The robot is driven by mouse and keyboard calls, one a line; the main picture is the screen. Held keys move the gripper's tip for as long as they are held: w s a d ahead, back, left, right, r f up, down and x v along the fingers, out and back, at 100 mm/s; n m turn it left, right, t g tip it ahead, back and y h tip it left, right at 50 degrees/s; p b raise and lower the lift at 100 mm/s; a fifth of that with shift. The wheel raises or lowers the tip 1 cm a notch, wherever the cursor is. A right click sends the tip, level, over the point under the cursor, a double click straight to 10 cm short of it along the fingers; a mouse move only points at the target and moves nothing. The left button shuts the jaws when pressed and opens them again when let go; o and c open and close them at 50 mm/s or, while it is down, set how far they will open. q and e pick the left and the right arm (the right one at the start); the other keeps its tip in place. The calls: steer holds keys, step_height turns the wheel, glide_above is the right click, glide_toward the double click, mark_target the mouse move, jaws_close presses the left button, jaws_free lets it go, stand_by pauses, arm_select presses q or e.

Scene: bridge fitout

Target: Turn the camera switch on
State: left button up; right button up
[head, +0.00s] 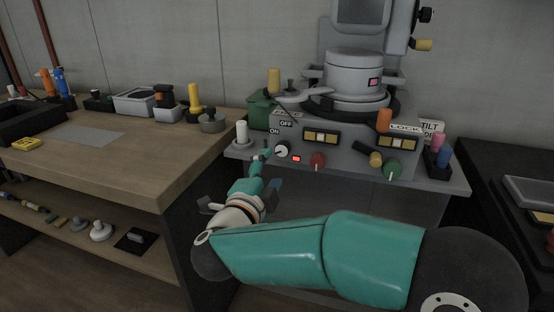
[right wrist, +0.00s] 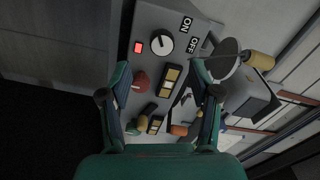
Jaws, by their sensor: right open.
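The camera switch is a round dark knob with a white face (head: 281,150) on the front of the grey console, beside the ON and OFF labels. It also shows in the right wrist view (right wrist: 161,43), near the top. A small square light (head: 296,159) beside it glows red; the right wrist view shows it too (right wrist: 138,47). My right gripper (head: 263,155) is just left of the knob in the head view. In the right wrist view its fingers (right wrist: 161,72) are spread apart with nothing held, and the knob lies beyond them. My left gripper is out of view.
A red knob (head: 317,160) and a green knob (head: 392,168) sit farther right on the console (head: 340,158). A white-capped post (head: 242,134) stands on the ledge left of the knob. A wooden workbench (head: 150,165) is at the left.

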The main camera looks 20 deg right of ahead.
steer(key=v, duration=0.3)
steer(key=shift+s+a, duration=0.15)
steer(key=shift+s, duration=0.2)
